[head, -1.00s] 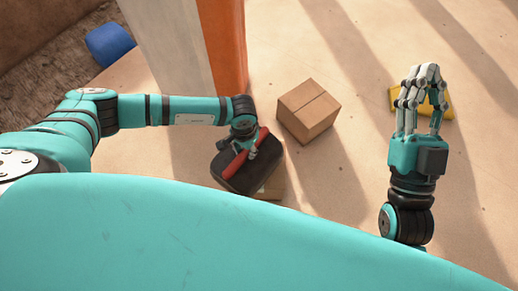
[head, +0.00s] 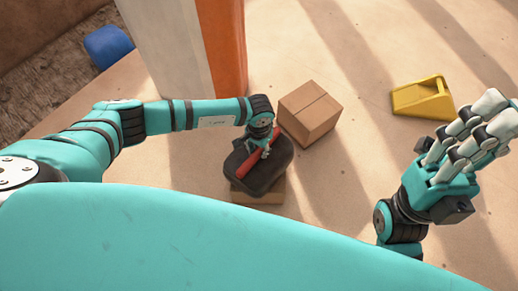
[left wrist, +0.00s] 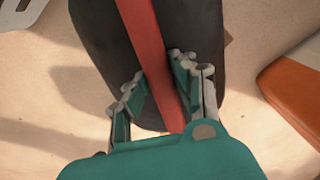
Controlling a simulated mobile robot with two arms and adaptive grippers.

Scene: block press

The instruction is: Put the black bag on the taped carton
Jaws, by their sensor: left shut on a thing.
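The black bag (head: 275,172) has a red bar-like handle (head: 243,166) across its top. My left gripper (head: 261,146) is shut on this handle from above. The left wrist view shows the fingers (left wrist: 155,75) on both sides of the red handle, with the black bag (left wrist: 205,40) below. A brown carton (head: 258,192) shows partly from under the bag's near side; the bag hides its top, and I cannot tell whether they touch. Another carton (head: 312,118), with a dark seam along its top, stands just right of the bag. I cannot tell which carton is taped.
A white and orange pillar-like block (head: 222,45) stands behind the left gripper. A blue cylinder (head: 108,46) lies at the back left. A yellow wedge-shaped thing (head: 422,98) lies at the right. My right gripper (head: 500,112) is near it, fingers extended. Open floor lies between.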

